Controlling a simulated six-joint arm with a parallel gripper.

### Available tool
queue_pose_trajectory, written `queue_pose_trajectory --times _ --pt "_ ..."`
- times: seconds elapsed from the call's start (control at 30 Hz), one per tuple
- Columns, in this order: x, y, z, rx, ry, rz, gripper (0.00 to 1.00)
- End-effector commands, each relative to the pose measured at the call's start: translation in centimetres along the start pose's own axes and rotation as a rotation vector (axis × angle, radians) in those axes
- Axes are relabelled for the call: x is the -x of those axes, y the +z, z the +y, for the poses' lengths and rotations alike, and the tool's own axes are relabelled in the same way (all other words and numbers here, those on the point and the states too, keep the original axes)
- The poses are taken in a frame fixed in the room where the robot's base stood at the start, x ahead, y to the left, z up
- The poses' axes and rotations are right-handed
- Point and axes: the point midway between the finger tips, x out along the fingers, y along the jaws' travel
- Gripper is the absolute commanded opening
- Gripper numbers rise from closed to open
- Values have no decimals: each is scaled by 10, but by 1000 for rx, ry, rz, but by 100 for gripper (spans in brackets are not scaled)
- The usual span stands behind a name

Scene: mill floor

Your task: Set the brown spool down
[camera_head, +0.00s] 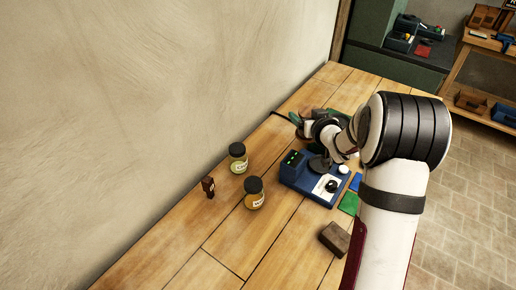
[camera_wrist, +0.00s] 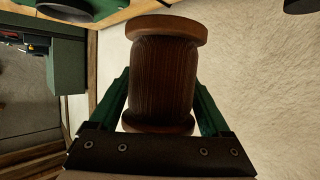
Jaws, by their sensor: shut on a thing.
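The brown spool (camera_wrist: 165,75) fills the middle of the wrist view, with lighter wood flanges at its ends and dark brown windings between. My gripper (camera_wrist: 162,88) is shut on it, one green finger on each side. In the head view my gripper (camera_head: 297,121) is over the far part of the wooden bench (camera_head: 225,252), beyond the blue device. The spool cannot be made out there, and I cannot tell whether it touches the bench.
Two dark-lidded jars (camera_head: 239,158) (camera_head: 254,193) and a small brown item (camera_head: 208,187) stand on the near bench. A blue device (camera_head: 296,178), green pad (camera_head: 349,203) and brown block (camera_head: 335,238) lie by my arm. The wall (camera_head: 160,110) borders the bench's left; the near bench has bare room.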

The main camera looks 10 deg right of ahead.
Motion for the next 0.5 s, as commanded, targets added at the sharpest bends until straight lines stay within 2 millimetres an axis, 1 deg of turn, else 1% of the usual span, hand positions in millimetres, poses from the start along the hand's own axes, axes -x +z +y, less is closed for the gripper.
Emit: queue_pose_trajectory --times 0.03,0.13,0.2,0.33,0.43,0.5 --pt "1 2 11 1 3 2 18" --pt "3 8 28 -2 5 0 18" --pt "-4 22 24 -3 1 -2 18" --pt "-12 42 24 -1 0 -1 18" --pt "-16 50 22 1 0 1 18" --pt "-23 49 16 3 -1 3 18"
